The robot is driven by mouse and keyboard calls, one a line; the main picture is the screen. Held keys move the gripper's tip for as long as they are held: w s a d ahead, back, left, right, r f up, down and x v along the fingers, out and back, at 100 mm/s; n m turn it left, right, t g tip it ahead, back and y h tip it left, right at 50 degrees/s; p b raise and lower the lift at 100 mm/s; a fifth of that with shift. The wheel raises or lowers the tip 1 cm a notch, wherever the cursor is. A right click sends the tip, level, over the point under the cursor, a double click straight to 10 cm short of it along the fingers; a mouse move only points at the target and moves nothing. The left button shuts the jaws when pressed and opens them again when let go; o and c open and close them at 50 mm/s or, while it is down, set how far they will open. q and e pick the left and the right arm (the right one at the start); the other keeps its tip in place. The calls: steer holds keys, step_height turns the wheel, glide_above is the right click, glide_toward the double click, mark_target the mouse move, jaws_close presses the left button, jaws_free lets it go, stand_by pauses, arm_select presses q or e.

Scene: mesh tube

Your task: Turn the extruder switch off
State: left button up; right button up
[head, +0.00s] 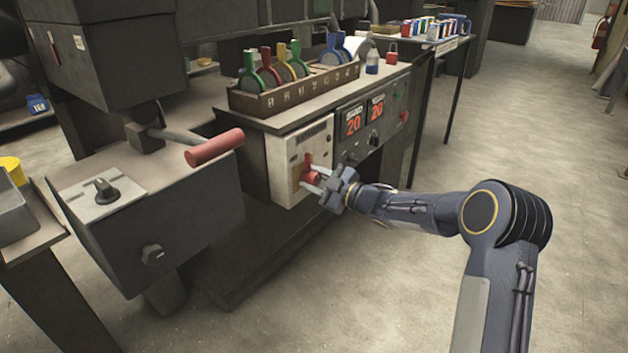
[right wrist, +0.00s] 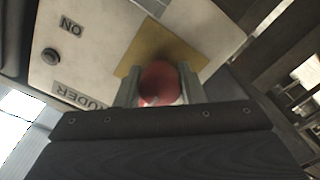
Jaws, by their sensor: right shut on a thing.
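The extruder switch (head: 311,177) is a red rotary handle on a yellow plate (head: 297,174), set in a pale switch box (head: 284,150) on the front of the grey machine. My right gripper (head: 314,180) is at the box and shut on the red handle. In the right wrist view, the round red end of the switch (right wrist: 158,82) sits between the two fingers of my gripper (right wrist: 157,92), with the yellow plate (right wrist: 165,45) behind it. My left gripper is not in view.
A panel with red "20" displays (head: 354,122) is right of the box. A red-handled lever (head: 214,147) juts out at left. The floor (head: 400,290) in front is clear.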

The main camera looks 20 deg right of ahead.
mark_target(319, 180)
steer(key=o, duration=1)
steer(key=p+v, duration=0.1)
steer(key=v, duration=0.6)
steer(key=shift+p, duration=0.4)
steer(key=shift+s+d, duration=0.3)
steer(key=shift+s, duration=0.05)
